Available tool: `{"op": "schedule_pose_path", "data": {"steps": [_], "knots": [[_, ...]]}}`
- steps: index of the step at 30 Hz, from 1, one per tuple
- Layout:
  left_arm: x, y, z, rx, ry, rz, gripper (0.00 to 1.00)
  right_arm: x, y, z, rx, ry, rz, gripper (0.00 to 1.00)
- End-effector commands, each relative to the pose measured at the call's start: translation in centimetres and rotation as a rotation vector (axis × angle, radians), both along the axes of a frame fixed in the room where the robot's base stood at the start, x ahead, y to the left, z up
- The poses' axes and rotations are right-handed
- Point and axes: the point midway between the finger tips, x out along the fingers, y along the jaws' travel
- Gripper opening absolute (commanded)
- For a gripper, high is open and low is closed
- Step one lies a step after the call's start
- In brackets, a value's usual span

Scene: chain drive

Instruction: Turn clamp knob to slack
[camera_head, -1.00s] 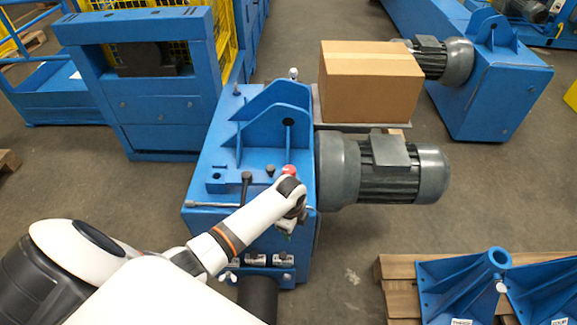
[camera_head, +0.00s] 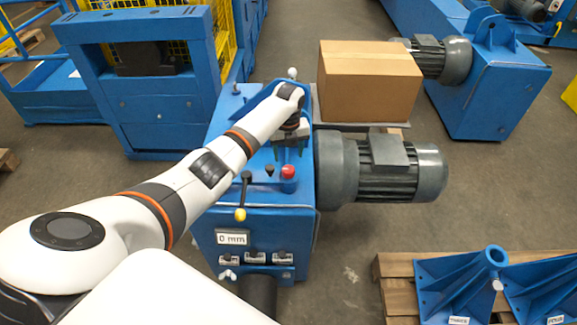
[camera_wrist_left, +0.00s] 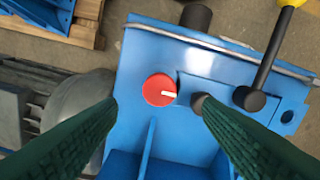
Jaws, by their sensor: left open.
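A round red knob (camera_head: 288,171) with a white pointer mark sits on top of the blue machine (camera_head: 300,220). In the left wrist view the red knob (camera_wrist_left: 159,89) lies between and beyond the fingertips, its white mark pointing right. My left gripper (camera_head: 291,140) is open and empty above the machine top, just behind the knob in the head view. Its two dark green fingers also show in the left wrist view (camera_wrist_left: 155,106). No contact with the knob shows. My right gripper is not in view.
Beside the knob are a small black knob (camera_wrist_left: 199,103) and a black lever (camera_wrist_left: 266,60) with a yellow ball end (camera_head: 240,214). A "0 mm" plate (camera_head: 232,239) is on the front. A grey motor (camera_head: 395,170) and a cardboard box (camera_head: 368,84) stand to the right.

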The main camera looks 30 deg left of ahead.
Motion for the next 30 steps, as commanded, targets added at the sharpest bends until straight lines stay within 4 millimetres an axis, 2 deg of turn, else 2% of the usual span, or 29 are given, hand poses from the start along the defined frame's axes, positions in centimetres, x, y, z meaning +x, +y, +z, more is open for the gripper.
{"op": "schedule_pose_path", "data": {"steps": [3, 9, 15, 23, 30], "knots": [[-0.1, -0.1, -2.6, -0.002, 0.004, 0.001, 0.60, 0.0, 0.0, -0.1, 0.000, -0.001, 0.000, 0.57], [0.0, -0.1, -5.8, 0.000, 0.001, 0.001, 0.60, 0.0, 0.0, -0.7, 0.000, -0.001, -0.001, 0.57], [0.0, -0.1, -7.0, 0.000, 0.000, 0.000, 0.60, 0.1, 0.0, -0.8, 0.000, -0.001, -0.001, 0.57], [0.0, 0.0, -7.0, 0.001, -0.001, 0.000, 0.60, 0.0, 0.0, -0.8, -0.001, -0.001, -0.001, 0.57], [0.0, 0.0, -7.0, 0.000, 0.000, 0.001, 0.23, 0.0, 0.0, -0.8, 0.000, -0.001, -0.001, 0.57]]}}
